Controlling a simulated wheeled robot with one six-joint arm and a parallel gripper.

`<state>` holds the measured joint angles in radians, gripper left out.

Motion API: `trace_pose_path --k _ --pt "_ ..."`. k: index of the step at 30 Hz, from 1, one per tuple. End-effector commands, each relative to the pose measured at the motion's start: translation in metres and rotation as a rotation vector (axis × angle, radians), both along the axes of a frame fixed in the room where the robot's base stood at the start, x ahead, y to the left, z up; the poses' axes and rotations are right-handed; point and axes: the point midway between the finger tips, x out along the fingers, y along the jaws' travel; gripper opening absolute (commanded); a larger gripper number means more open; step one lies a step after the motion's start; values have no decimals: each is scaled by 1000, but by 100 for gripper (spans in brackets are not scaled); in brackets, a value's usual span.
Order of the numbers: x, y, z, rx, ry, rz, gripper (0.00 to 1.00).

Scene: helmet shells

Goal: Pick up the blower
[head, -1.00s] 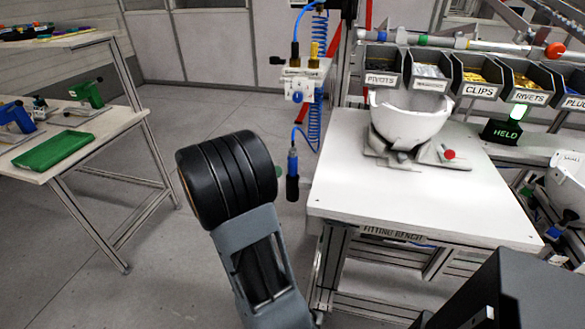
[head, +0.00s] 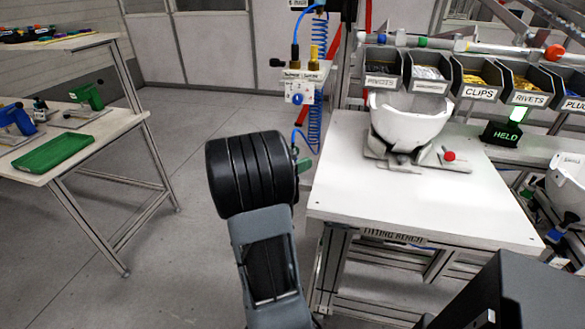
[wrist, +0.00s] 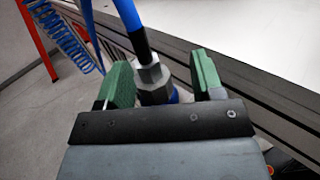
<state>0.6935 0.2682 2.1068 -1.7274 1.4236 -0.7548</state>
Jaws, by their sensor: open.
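The blower (wrist: 154,80) shows in the wrist view as a metal fitting with a bit of blue below it, at the lower end of a black-sleeved blue hose (wrist: 119,15). My gripper (wrist: 163,77) is open, with one green finger on each side of the fitting. Clear gaps show at both fingers, wider on the right. The blower's lower part is hidden behind my gripper's body. In the head view my arm hides the blower; a green fingertip (head: 304,165) shows at the arm's right edge.
The fitting bench (head: 430,205) stands close on the right, with a white helmet shell (head: 408,122) in a fixture. A coiled blue hose (head: 315,125) hangs by the regulator (head: 299,92). A side table (head: 105,135) with a green tray (head: 53,154) is at left.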

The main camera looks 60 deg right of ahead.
Motion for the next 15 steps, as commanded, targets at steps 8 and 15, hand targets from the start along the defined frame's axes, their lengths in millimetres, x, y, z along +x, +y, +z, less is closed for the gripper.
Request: trace_pose_path --k 8,15 --pt "0 0 0 0 0 0 52" --pt "0 0 0 1 0 0 28"
